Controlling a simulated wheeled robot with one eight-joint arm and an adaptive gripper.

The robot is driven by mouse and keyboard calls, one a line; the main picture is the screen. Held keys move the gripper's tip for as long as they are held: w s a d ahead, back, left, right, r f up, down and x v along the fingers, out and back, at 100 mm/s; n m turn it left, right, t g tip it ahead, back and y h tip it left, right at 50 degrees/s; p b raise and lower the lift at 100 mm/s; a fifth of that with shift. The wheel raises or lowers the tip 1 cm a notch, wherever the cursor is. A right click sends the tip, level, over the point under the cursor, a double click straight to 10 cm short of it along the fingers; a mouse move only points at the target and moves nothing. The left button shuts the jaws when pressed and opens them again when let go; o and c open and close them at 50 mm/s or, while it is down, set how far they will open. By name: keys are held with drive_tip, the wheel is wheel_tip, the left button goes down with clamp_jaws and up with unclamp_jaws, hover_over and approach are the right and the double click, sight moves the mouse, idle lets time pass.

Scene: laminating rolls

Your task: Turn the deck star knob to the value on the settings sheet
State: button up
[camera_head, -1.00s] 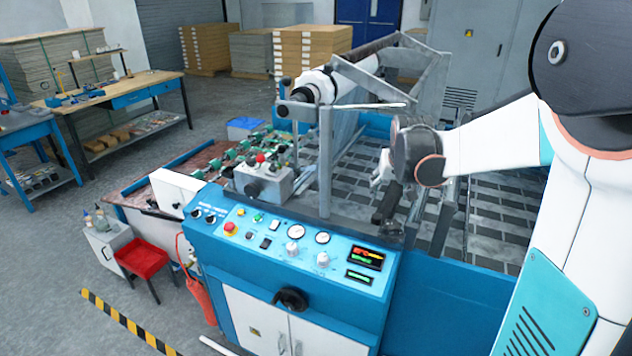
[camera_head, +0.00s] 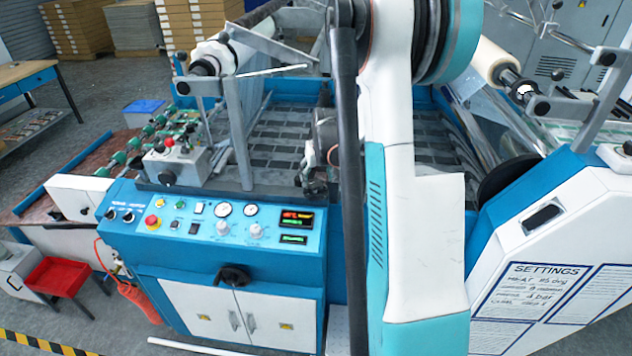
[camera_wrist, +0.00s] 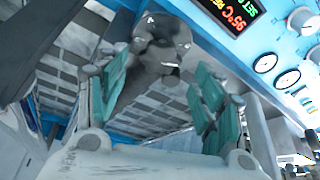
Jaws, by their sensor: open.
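A grey lobed knob (camera_wrist: 160,45), seemingly the deck star knob, shows at the top middle of the wrist view. My gripper (camera_wrist: 163,75) is open, its two green pads on either side of the view, below and around the knob; I cannot tell whether they touch it. In the head view my gripper (camera_head: 313,182) is low over the deck edge, behind the right end of the control panel, partly hidden by my arm. The knob's marks cannot be read. The settings sheet (camera_head: 540,285) is on the white side panel at right; its handwriting is too small to read surely.
The blue control panel (camera_head: 215,218) carries gauges, buttons and a lit display (camera_head: 297,219), which shows 95°C in the wrist view. A black handwheel (camera_head: 232,275) is on its front. A grey control box (camera_head: 175,165) and upright post (camera_head: 240,145) stand left of my gripper.

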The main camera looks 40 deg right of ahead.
sight(316, 182)
drive_tip(key=shift+x, duration=1.85)
drive_tip(key=shift+c, duration=0.6)
drive_tip(key=c, duration=0.9)
